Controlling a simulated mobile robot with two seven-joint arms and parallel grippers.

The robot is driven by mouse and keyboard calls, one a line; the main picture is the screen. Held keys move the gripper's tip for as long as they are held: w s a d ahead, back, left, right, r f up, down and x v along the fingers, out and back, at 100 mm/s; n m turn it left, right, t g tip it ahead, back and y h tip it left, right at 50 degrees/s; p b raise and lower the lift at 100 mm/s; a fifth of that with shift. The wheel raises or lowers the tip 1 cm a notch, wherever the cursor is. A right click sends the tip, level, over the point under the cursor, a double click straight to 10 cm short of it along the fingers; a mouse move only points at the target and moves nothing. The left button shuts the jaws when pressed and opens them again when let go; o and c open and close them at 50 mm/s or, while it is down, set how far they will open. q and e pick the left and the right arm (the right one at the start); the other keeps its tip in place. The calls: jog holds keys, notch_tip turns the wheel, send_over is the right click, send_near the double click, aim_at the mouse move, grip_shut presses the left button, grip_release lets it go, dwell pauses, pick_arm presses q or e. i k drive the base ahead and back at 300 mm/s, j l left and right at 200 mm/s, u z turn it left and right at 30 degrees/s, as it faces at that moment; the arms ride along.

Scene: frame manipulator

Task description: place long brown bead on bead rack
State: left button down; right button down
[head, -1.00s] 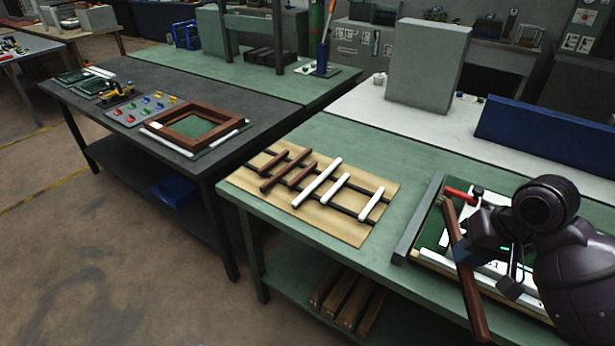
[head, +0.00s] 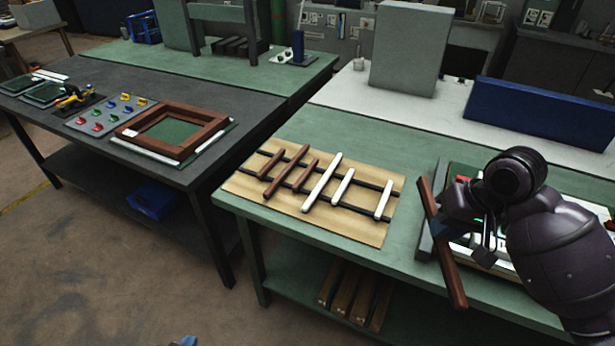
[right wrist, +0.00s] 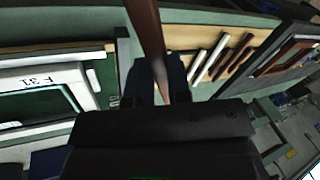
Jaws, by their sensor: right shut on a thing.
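The long brown bead (head: 453,272) is a dark brown bar held by my right gripper (head: 440,228), which is shut on it near its middle. The bar slants above the bench, apart from the rack. In the right wrist view the bead (right wrist: 147,35) runs up from between the fingers (right wrist: 158,82). The bead rack (head: 350,228) is a tan board with two dark rails, left of my right gripper. Three brown bars (head: 287,170) lie across its left part and three white bars (head: 342,187) further right. A small bluish tip of my left gripper (head: 186,341) shows at the bottom edge.
A framed green tray (head: 428,225) sits beneath and beside my right arm. A grey block (head: 405,50) and a blue panel (head: 540,112) stand behind. A dark table (head: 60,120) with a brown frame (head: 198,115) is at left. Green bench top (head: 330,130) is clear behind the rack.

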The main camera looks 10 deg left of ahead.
aim_at(263, 163)
jog(key=i+j+z, duration=0.2)
jog(key=j, duration=1.05)
jog(key=i+j+z, duration=0.15)
jog(key=j, duration=1.1)
jog(key=i+j+z, duration=0.2)
jog(key=j, duration=1.05)
jog(key=j+z, duration=0.15)
jog(key=j, duration=0.55)
jog(key=i+j+z, duration=0.1)
jog(key=i+j, duration=0.35)
